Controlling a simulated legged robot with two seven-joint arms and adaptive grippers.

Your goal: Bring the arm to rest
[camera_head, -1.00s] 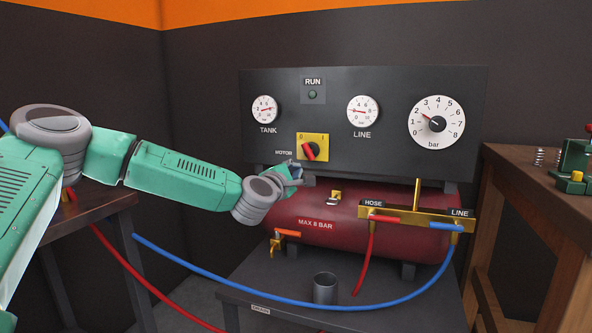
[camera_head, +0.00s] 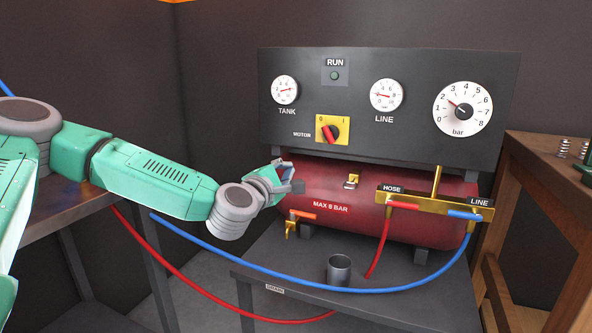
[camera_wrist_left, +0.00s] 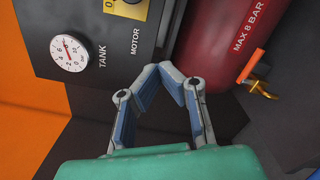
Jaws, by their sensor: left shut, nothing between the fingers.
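My left arm (camera_head: 155,178) comes in from the left, bent at the elbow, with green links and grey joints. My left gripper (camera_head: 296,184) is shut and empty, in front of the left end of the red tank (camera_head: 430,203), below and left of the motor switch (camera_head: 331,130). In the left wrist view the blue-grey fingers (camera_wrist_left: 168,76) meet near the tips with nothing between them. The switch is a red knob on a yellow plate, tilted toward the 0 mark. Part of this yellow plate shows at the top of the wrist view (camera_wrist_left: 124,8). My right gripper is out of view.
A black panel (camera_head: 400,130) with several labels and dials stands behind the tank. Brass fittings, a red hose (camera_head: 380,248) and a blue hose (camera_head: 340,291) are in front. A metal cup (camera_head: 338,270) stands on the dark table (camera_head: 290,262). A wooden bench (camera_head: 540,190) is at right.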

